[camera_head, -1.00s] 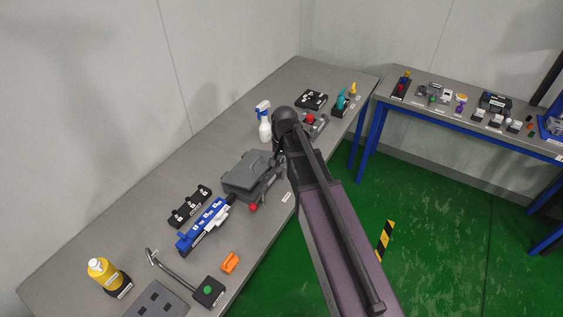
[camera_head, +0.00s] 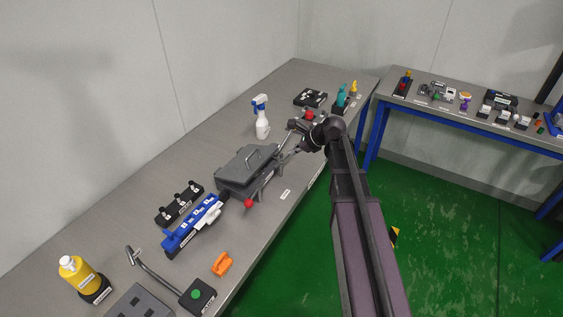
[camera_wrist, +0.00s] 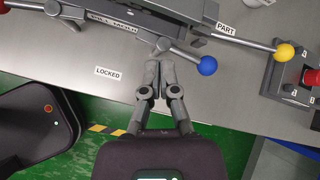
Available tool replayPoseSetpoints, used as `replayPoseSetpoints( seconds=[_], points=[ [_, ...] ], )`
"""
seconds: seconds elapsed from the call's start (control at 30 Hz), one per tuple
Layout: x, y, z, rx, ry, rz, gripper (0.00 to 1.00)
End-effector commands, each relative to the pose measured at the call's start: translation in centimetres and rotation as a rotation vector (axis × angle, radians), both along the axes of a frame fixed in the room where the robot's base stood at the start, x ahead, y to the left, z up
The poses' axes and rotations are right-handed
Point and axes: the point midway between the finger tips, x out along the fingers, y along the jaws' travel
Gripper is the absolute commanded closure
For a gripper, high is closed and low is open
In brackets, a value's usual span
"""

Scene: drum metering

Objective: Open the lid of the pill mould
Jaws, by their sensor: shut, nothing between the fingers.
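The pill mould (camera_head: 238,181) is a dark grey box on the long bench. Its grey lid (camera_head: 240,165), with a bar handle on top, lies closed. In the wrist view the mould's labelled front (camera_wrist: 113,23) is at the top edge, with its lid largely out of frame. A red-knobbed lever (camera_head: 249,203), a blue-knobbed lever (camera_wrist: 207,66) and a yellow-knobbed lever (camera_wrist: 285,51) reach out from it. My gripper (camera_wrist: 160,70) is shut and empty, in front of the mould, with its fingertips left of the blue knob. Whether they touch the lever, I cannot tell.
A "LOCKED" label (camera_wrist: 108,71) lies near the bench's front edge. A blue tool (camera_head: 192,224) stands left of the mould, a spray bottle (camera_head: 261,118) behind it. A red-button box (camera_wrist: 308,78) is to the right. A second bench (camera_head: 464,112) stands at the right.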

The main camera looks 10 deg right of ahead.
Motion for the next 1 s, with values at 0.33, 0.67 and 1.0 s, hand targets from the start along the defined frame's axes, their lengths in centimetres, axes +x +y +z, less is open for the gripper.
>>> replayPoseSetpoints(
  seconds=[0.33, 0.67, 1.0],
  points=[
    [2.0, -3.1, -0.8, 0.279, 0.092, -0.286, 1.00],
    [2.0, -3.2, -0.6, 0.293, 0.097, -0.299, 1.00],
    [2.5, -2.6, -1.3, 0.291, 0.098, -0.296, 1.00]
  ],
)
